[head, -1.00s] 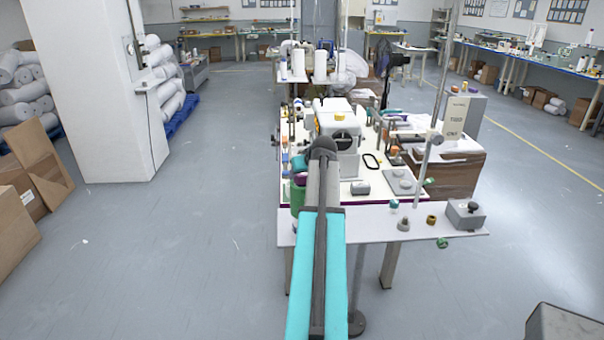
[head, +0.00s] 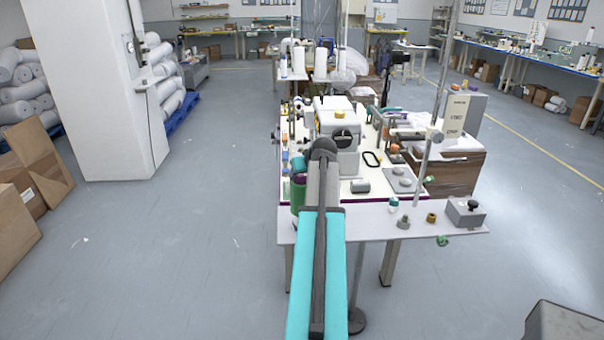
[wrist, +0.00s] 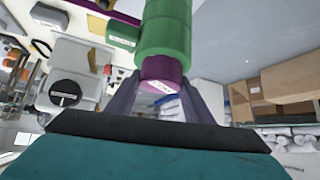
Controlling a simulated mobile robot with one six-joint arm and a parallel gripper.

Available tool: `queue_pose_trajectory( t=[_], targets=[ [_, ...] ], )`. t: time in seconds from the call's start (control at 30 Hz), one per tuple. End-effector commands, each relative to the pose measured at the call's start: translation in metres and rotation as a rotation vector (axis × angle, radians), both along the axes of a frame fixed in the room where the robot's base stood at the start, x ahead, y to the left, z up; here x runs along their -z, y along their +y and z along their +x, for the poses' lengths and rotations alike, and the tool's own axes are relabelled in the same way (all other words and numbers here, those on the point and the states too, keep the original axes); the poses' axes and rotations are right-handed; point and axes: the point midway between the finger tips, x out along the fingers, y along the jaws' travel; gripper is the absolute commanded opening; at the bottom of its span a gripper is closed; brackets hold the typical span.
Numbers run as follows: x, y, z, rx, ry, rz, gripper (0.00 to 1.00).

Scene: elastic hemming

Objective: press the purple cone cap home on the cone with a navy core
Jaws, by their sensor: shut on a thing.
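The purple cone cap (wrist: 160,68), with a white label, sits between the two dark fingers of my gripper (wrist: 160,80) in the wrist view. My gripper is shut on it. The cap's far end meets the end of a green banded cone (wrist: 166,30); I cannot tell how far it is seated. No navy core shows, so I cannot confirm the core colour. In the head view the purple cap (head: 299,178) shows just above the green cone (head: 297,196), left of my arm. My gripper is mostly hidden there.
A white sewing machine (head: 338,125) stands on the table behind my arm. A grey box with a black knob (head: 466,212) and small spools sit on the front shelf (head: 375,226). Open floor (head: 200,220) lies left of the table.

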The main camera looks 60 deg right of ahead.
Motion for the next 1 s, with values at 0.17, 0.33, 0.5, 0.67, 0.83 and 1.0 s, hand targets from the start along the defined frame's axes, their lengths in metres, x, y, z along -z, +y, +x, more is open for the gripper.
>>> queue_pose_trajectory(
  t=[0.17,0.33,0.5,0.67,0.83,1.0],
  targets=[
    [0.001,0.000,0.000,0.000,0.001,0.001,0.57],
    [0.001,0.000,0.000,0.000,0.001,0.001,0.69],
    [0.001,0.000,0.000,0.000,0.001,0.001,0.69],
    [-0.001,0.001,-0.002,0.000,0.001,0.001,0.69],
    [-0.008,0.006,-0.008,0.000,0.001,0.001,0.69],
    [-0.021,0.014,-0.019,0.001,0.000,-0.001,0.69]
  ],
)
